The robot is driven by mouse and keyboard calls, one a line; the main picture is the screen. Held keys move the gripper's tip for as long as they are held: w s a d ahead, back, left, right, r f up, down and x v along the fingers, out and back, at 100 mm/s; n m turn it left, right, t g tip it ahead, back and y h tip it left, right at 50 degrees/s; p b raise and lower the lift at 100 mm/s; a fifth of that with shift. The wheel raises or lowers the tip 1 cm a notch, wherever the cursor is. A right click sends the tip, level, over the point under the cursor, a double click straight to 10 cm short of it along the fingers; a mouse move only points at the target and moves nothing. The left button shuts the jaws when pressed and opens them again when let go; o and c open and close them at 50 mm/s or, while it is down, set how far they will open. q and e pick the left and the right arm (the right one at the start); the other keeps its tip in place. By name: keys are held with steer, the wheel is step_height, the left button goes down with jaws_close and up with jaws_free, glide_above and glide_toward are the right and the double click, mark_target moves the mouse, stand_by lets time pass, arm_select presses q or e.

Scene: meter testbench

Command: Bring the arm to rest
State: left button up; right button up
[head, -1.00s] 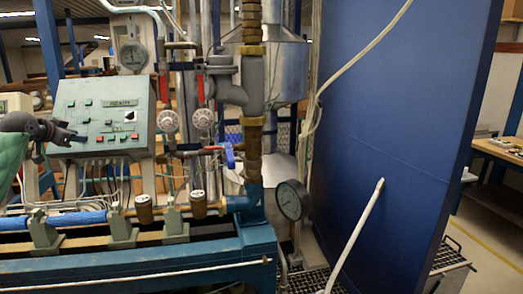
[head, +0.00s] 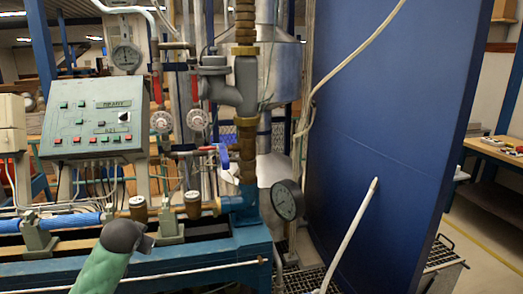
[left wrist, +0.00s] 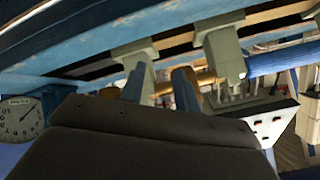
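My left arm, with a green link and a dark wrist, comes in from the bottom of the head view. Its gripper (head: 147,243) is mostly hidden behind the wrist, in front of the blue bench frame (head: 60,272). In the left wrist view my left gripper (left wrist: 159,80) shows two blue fingers standing apart, with nothing held between them. The control panel (head: 97,118) is up and left of the gripper in the head view; it also shows in the left wrist view (left wrist: 268,122). My right gripper is not in view.
Pipe fittings (head: 192,205) run along the bench just above the gripper. A round gauge (head: 287,200) hangs right of the bench. A white rod (head: 190,271) crosses the bench front. A large blue panel (head: 390,120) stands on the right.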

arm_select(q)
steer(key=s+d+f+g+h, duration=0.1)
steer(key=s+d+f+g, duration=0.1)
steer(key=s+d+f, duration=0.8)
steer(key=s+d+f+g+h, duration=0.15)
steer(key=s+d+f, duration=0.35)
steer(key=s+f, duration=0.75)
steer(key=s+d+f+g, duration=0.1)
steer(key=s+f, duration=0.2)
steer(key=s, duration=0.4)
steer(key=s+d+f+g, duration=0.2)
steer(key=s+f, duration=0.2)
steer(key=s, duration=0.2)
steer(key=s+d+f+n+g+h, duration=0.1)
steer(key=s+d+f, duration=0.1)
steer(key=s+f, duration=0.2)
steer(key=s, duration=0.3)
steer(key=shift+s+d+f+g, duration=0.15)
steer(key=shift+s+d+g, duration=0.05)
steer(key=shift+s+g, duration=0.15)
